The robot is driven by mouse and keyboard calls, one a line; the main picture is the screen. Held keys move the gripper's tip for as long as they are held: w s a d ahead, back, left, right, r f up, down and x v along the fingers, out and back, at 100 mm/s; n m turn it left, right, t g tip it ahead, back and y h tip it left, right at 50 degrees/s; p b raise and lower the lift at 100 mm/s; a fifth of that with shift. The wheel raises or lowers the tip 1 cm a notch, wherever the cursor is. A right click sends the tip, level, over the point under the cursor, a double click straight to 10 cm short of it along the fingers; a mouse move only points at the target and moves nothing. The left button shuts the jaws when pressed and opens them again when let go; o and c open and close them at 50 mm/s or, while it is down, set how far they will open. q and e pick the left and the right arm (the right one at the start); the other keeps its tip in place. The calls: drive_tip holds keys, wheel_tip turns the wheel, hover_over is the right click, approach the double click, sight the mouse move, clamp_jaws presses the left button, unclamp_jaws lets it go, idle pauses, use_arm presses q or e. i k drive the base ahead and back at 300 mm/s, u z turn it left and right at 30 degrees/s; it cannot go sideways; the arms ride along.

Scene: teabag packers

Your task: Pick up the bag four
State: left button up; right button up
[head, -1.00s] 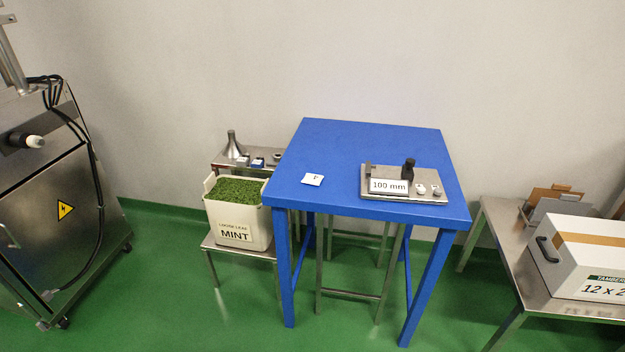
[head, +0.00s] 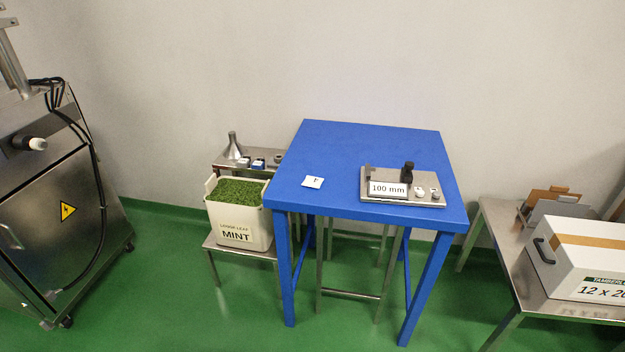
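A small white square packet, perhaps a tea bag, (head: 312,182) lies flat near the left front of the blue table (head: 365,143). It carries a small dark mark that is too small to read. I cannot tell whether it is bag four. No other bag is clear on the table. Neither of my grippers shows in the head view.
A metal device with a "100 mm" label (head: 388,189) sits at the table's right front. A mint tub (head: 240,229) and a metal funnel (head: 233,148) stand on the left. A steel machine (head: 60,190) is far left. A white carton (head: 580,258) is right.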

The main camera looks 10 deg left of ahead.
sight(311, 181)
drive_tip(key=u, duration=0.7)
drive_tip(key=k, duration=0.95)
drive_tip(key=u, duration=2.3)
drive_tip(key=i, duration=0.15)
drive_tip(key=z, duration=1.2)
drive_tip(key=i, duration=2.15)
drive_tip(key=z, duration=1.65)
drive_tip(key=i, duration=1)
drive_tip(key=z, duration=1.5)
drive_tip(key=i, duration=0.15)
drive_tip(key=u, duration=0.15)
